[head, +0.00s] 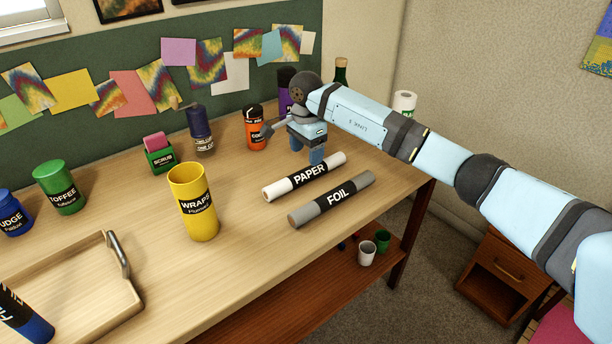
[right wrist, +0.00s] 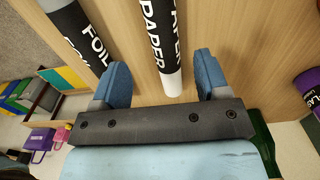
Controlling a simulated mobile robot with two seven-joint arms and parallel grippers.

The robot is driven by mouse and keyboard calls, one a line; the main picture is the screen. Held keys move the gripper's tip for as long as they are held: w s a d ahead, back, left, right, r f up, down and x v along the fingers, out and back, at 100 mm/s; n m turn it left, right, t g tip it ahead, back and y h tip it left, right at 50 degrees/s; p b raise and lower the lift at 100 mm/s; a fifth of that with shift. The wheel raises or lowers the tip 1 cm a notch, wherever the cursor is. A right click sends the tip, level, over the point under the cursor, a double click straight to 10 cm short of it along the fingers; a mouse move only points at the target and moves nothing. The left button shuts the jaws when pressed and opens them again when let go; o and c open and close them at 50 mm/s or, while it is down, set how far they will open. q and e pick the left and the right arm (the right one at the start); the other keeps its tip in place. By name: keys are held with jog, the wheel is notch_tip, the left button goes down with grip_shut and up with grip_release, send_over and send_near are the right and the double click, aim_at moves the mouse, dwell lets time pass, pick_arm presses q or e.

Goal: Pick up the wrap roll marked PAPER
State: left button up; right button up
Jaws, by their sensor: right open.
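The wrap roll marked PAPER (head: 331,162) is white with a black label and lies on the wooden table; it also shows in the right wrist view (right wrist: 160,45). The grey roll marked FOIL (head: 356,184) lies beside it, nearer the table's front edge. My right gripper (head: 308,152) is open and empty at the far side of the PAPER roll. In the right wrist view the roll's white end lies between the two blue fingers, with space on both sides. I cannot tell how far the fingertips are above the table. My left gripper is not in view.
A yellow WRAPS canister (head: 198,222) stands left of the rolls. An orange can (head: 256,132), a dark blue jar (head: 200,128) and a purple container (head: 287,83) stand toward the back. A wooden tray (head: 122,310) is at lower left. The table between canister and rolls is clear.

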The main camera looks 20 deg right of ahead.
aim_at(307, 169)
jog(key=f, duration=0.4)
jog(key=f+b, duration=0.1)
jog(key=f, duration=0.3)
jog(key=shift+w+d, duration=0.15)
jog(key=shift+w, duration=0.05)
jog(key=c, duration=1.1)
